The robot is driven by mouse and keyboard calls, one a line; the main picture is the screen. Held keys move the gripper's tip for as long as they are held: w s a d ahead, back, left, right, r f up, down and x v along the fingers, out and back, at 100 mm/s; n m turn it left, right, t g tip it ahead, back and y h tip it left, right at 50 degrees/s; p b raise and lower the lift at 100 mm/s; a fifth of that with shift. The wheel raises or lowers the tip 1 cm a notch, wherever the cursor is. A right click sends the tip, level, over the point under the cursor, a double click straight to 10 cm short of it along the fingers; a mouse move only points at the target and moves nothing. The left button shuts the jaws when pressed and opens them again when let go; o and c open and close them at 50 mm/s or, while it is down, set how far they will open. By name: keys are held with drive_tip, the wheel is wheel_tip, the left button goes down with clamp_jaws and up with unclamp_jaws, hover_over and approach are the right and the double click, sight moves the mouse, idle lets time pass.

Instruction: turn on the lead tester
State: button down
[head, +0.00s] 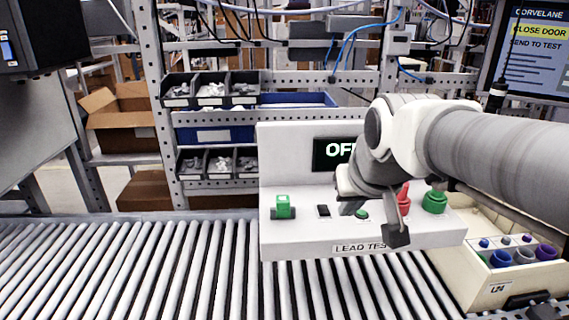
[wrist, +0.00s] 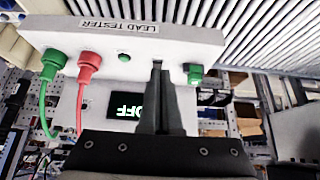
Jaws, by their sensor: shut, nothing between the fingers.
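The lead tester (head: 285,240) is a white box at the edge of the roller conveyor. Its dark display (wrist: 125,107) reads OFF; my arm covers part of it in the head view. On its sloped front, a black switch (head: 323,211) sits between a green block-like fitting (head: 283,207) and a round green button (head: 361,214). Red (wrist: 90,64) and green (wrist: 53,62) plugs stand at the other end. My gripper (wrist: 157,65) is shut and empty, its tips at the panel between button and green fitting. The fingers hide the switch in the wrist view; contact cannot be told.
A cream bin (head: 470,265) with coloured connectors stands right of the tester. Parts bins (head: 210,90) fill the rack behind. A monitor (head: 530,50) is at the upper right. The roller conveyor (head: 130,265) is bare at the left.

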drive_tip(key=w+r, duration=0.1)
drive_tip(key=w, duration=0.8)
drive_tip(key=shift+r+t, duration=0.2)
drive_tip(key=shift+t, duration=0.2)
hover_over(323, 210)
drive_tip(key=s, duration=0.2)
wheel_tip(323, 210, down, 8)
drive_tip(key=shift+s+d+r, duration=0.1)
drive_tip(key=shift+s+r, duration=0.05)
drive_tip(key=shift+r, duration=0.1)
wheel_tip(323, 210, down, 3)
drive_tip(key=shift+r, duration=0.2)
drive_tip(key=shift+f, duration=0.9)
